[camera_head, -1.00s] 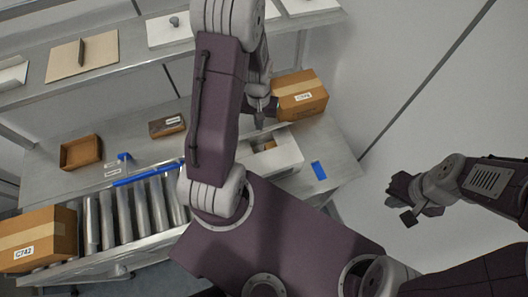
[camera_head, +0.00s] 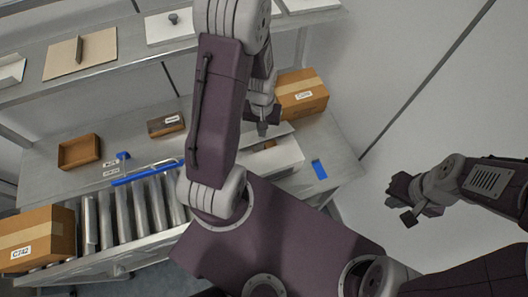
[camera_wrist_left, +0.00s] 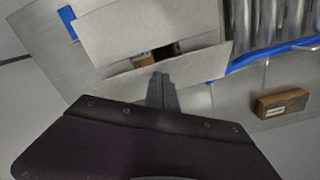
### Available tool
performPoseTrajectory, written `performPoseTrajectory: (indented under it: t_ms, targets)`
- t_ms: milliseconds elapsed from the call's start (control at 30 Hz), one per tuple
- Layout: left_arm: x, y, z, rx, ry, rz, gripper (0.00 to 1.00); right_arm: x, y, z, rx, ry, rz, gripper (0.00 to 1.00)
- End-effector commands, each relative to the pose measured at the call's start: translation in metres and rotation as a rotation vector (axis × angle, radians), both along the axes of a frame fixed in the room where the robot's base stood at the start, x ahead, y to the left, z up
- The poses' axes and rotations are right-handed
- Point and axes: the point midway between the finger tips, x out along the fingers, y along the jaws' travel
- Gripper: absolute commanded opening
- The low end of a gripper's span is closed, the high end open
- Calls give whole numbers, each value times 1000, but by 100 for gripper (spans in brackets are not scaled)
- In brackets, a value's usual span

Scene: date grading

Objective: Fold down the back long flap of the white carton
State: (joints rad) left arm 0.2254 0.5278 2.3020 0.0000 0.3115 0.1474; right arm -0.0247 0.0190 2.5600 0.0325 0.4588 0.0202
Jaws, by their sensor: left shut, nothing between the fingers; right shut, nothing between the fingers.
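The white carton (camera_head: 284,158) stands on the metal table, partly hidden behind my left arm in the head view. Its back long flap (camera_head: 275,131) leans over the opening and also shows as a pale strip in the left wrist view (camera_wrist_left: 200,65). A narrow gap between it and the opposite flap (camera_wrist_left: 140,25) shows brown contents (camera_wrist_left: 166,51). My left gripper (camera_head: 262,130) is shut and empty at the back flap. Its fingertips overlap that flap in the left wrist view (camera_wrist_left: 162,78); contact is unclear. My right gripper (camera_head: 408,217) is shut and empty, away to the right.
A taped brown box (camera_head: 300,93) stands close behind the carton. A blue patch (camera_head: 319,169) marks the table at right. Rollers and box C742 (camera_head: 38,232) are at front left.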

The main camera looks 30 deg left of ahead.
Motion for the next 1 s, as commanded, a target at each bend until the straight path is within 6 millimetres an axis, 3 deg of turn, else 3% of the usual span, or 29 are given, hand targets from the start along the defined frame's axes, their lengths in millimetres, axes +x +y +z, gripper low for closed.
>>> performPoseTrajectory:
  t_ms: [667,1000]
  targets:
    - [0,0,-36,0,0,0,0,0,0,-29,0,0,0,0]
    - [0,0,-24,0,0,0,0,0,0,-18,0,0,0,0]
